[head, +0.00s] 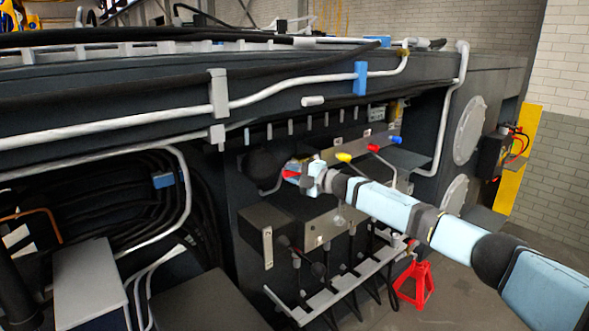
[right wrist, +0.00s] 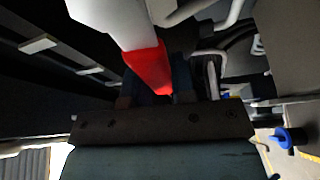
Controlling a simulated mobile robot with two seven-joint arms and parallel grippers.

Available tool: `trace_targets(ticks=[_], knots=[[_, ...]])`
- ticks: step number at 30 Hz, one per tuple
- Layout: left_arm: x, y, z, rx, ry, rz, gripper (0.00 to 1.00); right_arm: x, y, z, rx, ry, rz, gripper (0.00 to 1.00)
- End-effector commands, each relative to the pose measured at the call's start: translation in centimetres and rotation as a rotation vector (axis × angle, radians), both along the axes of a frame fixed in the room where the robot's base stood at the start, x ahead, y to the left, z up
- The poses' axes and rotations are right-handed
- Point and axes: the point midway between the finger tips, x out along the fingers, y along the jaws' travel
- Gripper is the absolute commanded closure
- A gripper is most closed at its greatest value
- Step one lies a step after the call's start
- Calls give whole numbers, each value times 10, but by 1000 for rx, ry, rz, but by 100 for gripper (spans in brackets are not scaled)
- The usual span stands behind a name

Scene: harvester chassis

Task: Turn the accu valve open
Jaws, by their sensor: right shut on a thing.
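The valve's red handle (right wrist: 149,68) shows in the right wrist view, on the end of a thick light grey part (right wrist: 105,18). In the head view red (head: 289,171) shows at the tip of my right gripper (head: 296,172), beside a dark round accumulator (head: 266,164). My right gripper, also in the right wrist view (right wrist: 155,90), is shut on the red handle. The arm reaches in from the right. The fingers partly hide the handle, and the valve body is not clear. My left gripper is not in view.
Yellow (head: 343,157), red (head: 375,148) and blue (head: 396,140) knobs stand right of the gripper. A grey box (head: 310,222) with hoses hangs below. White pipes (head: 290,92) run along the chassis above. A red jack stand (head: 414,284) stands on the floor.

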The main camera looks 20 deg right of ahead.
Motion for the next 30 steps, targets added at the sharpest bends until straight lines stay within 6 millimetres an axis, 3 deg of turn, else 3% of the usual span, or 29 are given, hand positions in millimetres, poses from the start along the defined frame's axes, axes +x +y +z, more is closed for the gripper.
trace_targets(ticks=[23, 24, 26, 30], knots=[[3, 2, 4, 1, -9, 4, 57, 0, 0, -9, -98, -35, 1, 100], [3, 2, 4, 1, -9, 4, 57, 0, 0, -9, -98, -35, 1, 66], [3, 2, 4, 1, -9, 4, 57, 0, 0, -9, -97, -34, 0, 53], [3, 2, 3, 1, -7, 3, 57, 0, 0, -9, -95, -33, 0, 50]])
